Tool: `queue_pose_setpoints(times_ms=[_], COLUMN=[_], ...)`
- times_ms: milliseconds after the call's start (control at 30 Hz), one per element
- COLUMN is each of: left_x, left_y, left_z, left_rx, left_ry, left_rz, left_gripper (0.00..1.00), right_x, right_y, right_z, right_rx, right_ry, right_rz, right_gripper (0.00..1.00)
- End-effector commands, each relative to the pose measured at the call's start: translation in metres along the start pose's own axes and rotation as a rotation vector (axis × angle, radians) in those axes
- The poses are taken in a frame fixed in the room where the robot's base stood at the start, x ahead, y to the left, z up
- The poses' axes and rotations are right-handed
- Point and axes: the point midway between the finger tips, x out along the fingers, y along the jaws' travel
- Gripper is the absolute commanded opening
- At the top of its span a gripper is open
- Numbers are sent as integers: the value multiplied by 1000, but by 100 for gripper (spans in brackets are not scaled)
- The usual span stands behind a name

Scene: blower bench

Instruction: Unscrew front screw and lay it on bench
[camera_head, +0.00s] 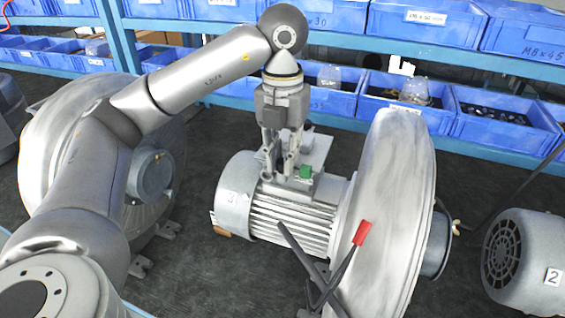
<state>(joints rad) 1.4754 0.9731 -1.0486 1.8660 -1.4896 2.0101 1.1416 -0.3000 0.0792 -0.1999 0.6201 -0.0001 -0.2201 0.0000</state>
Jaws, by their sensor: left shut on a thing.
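A grey blower motor (300,228) marked 3 lies on the dark bench, joined to a large round blower housing (385,210). On top of the motor is a small terminal box (285,188) with a green block (305,172) at its side. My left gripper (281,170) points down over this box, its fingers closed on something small. The front screw cannot be made out; the fingers hide that spot. A light grey plate (315,148) stands just right of the fingers. My right gripper is not in view.
Another blower (60,135) stands at the left behind my arm. A motor (525,255) marked 2 lies at the right. Dark rods, one with a red end (362,232), cross before the housing. Blue bins (490,125) line the shelves behind. Some bench surface (200,280) at front is bare.

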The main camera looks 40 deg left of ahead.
Motion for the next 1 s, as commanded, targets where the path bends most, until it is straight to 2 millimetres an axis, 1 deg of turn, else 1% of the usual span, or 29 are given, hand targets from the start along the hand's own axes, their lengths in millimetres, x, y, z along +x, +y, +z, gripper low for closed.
queue_pose_setpoints(times_ms=[300, 500, 633, 833, 867, 900, 933, 1000], left_x=[-1, -1, 0, 0, 0, 0, 0, 0], left_y=[0, 0, 0, 0, 0, 0, 0, 0], left_z=[0, 0, 0, 0, 0, 0, 0, 0], left_rx=[-362, -563, -618, -622, -622, -621, -621, -621], left_ry=[-1, 0, 0, 0, 0, 0, 0, 0], left_rz=[-1, 0, 0, -1, -1, -1, -1, 0], left_gripper=[0, 0, 0, 0, 19, 24, 27, 27], right_x=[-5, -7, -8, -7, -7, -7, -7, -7], right_y=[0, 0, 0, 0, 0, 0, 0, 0], right_z=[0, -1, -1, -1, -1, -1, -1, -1], right_rx=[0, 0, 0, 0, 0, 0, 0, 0], right_ry=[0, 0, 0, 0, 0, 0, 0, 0], right_rz=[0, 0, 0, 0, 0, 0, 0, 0], right_gripper=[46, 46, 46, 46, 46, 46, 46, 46])
